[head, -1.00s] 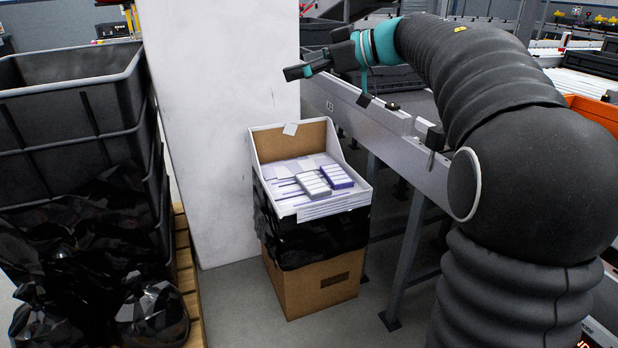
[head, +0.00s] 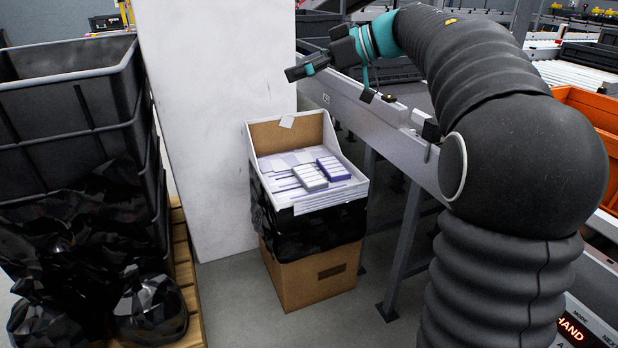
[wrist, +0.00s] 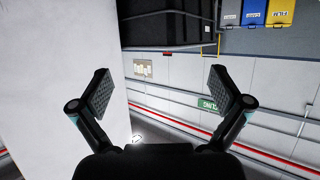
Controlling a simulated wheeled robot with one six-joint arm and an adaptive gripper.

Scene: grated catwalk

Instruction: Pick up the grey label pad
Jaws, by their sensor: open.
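The grey label pad (head: 310,178) lies in an open white-edged display box (head: 330,197), just left of a purple-blue pad (head: 334,168). The display box has a brown raised back and sits on top of a brown carton wrapped in black film. My gripper (head: 296,73) is above and behind the box in the head view, well apart from it. In the wrist view my gripper (wrist: 165,92) is open, with nothing between its fingers. The pads do not show in the wrist view.
A white pillar (head: 215,120) stands behind and left of the box. Black crates (head: 75,90) with black film stand on a pallet at the left. A grey conveyor rail (head: 390,125) runs along the right side. Bare floor (head: 235,300) shows in front.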

